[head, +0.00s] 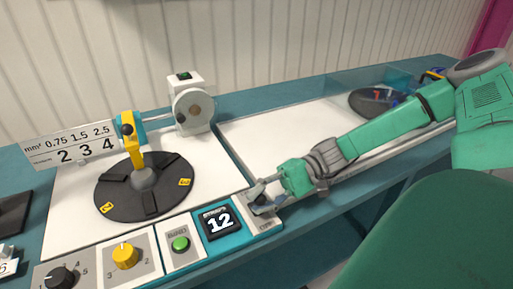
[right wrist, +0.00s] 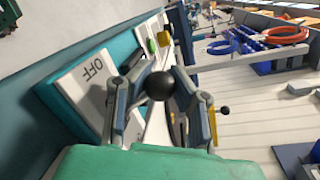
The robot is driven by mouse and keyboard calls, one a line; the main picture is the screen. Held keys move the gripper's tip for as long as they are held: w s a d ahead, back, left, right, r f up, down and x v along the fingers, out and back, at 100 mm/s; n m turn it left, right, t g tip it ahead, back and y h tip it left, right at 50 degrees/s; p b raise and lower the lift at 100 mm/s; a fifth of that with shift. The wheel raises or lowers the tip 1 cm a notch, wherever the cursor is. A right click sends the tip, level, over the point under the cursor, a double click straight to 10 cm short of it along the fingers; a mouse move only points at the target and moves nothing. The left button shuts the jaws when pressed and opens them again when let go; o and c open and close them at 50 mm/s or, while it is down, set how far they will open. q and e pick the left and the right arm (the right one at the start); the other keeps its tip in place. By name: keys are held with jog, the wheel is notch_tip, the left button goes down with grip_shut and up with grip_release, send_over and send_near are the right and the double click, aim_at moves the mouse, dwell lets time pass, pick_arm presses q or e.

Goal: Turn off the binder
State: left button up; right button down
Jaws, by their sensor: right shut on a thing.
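The binder is a machine with a front control panel bearing a display reading 12 (head: 219,222), a green button (head: 180,244) and a yellow knob (head: 125,256). At the panel's right end is a light plate marked OFF (right wrist: 92,70). A black ball-shaped knob (right wrist: 161,86) stands by this plate. My right gripper (head: 261,195) is at the panel's right end, its fingers closed on either side of the knob. The fingers partly hide the plate in the head view. My left gripper is not in view.
A black round turntable (head: 120,204) with a yellow arm (head: 134,145) stands behind the panel. A white reel unit (head: 192,110) is at the back. Another dark reel (head: 372,103) lies beyond my right arm. The white surface between is clear.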

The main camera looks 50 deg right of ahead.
jog(key=shift+f, duration=0.2)
jog(key=c, duration=1.3)
grip_release()
jog(key=shift+s+d, duration=0.1)
jog(key=shift+d, duration=0.35)
jog(key=shift+r, duration=0.2)
jog(key=shift+d, duration=0.4)
jog(key=v, duration=1.1)
jog(key=shift+d+f, duration=0.1)
jog(key=shift+f, duration=0.15)
jog(key=shift+d, duration=0.1)
